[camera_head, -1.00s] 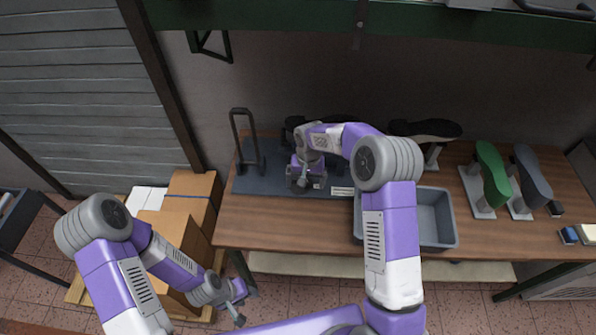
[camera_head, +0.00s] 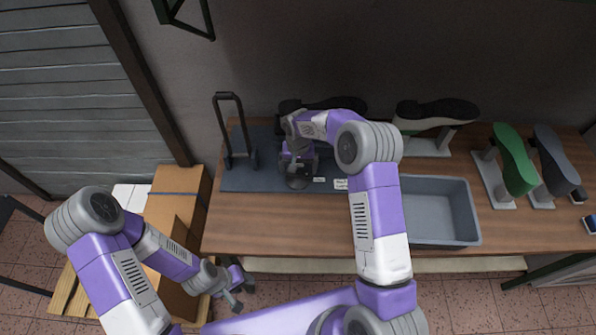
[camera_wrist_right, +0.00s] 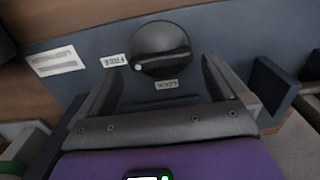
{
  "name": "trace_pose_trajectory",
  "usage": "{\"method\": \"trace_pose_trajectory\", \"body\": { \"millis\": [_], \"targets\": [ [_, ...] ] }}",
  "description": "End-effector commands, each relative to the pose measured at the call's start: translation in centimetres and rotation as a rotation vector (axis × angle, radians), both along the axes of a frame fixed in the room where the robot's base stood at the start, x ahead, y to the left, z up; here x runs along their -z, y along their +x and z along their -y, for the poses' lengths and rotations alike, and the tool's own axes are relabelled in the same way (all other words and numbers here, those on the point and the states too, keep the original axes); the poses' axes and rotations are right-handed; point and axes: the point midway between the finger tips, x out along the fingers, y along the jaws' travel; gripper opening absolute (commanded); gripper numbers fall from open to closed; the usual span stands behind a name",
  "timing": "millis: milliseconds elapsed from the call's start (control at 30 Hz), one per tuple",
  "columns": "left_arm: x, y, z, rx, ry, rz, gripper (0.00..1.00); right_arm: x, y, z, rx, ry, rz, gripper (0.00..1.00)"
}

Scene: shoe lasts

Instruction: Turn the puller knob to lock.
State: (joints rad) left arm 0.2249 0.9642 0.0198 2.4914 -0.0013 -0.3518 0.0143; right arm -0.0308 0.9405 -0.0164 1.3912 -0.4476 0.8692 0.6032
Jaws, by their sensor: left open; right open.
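The puller knob (camera_wrist_right: 162,48) is a dark round knob on the blue-grey base plate (camera_head: 245,178). Its white dot is at the lower left in the right wrist view, near the FREE label (camera_wrist_right: 115,61); the LOCK label (camera_wrist_right: 167,85) is just below the knob. My right gripper (camera_wrist_right: 158,72) is open, with one finger on each side of the knob's near side; contact cannot be told. In the head view my right gripper (camera_head: 298,168) is over the plate and partly hides the knob. My left gripper (camera_head: 236,292) is open and empty, low in front of the table's left end.
A dark upright handle frame (camera_head: 232,125) stands at the plate's left. A grey bin (camera_head: 440,235) is right of my right arm. A dark sole (camera_head: 437,113) and green last (camera_head: 513,160) stand farther right. Cardboard boxes (camera_head: 172,215) are left of the table (camera_head: 270,232).

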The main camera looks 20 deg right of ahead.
Motion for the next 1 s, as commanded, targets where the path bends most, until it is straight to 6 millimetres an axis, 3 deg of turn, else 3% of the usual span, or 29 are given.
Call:
{"method": "trace_pose_trajectory", "body": {
  "millis": [200, 533, 800, 1000],
  "targets": [
    [0.0, 0.0, 0.0, 0.000, 0.000, 0.001, 0.43, 2.5, 0.0, 0.0, -0.001, 0.000, -0.001, 1.00],
    [0.0, 0.0, 0.0, 0.000, 0.000, 0.001, 0.43, 2.9, 0.0, 0.0, -0.001, 0.000, 0.000, 1.00],
    [0.0, 0.0, 0.0, 0.000, 0.000, 0.001, 0.43, 2.8, 0.0, 0.0, 0.000, 0.000, 0.000, 0.60],
    [0.1, 0.0, 0.0, 0.000, 0.000, 0.001, 0.43, 2.8, 0.0, 0.0, -0.013, 0.000, 0.000, 0.60]
  ]
}}
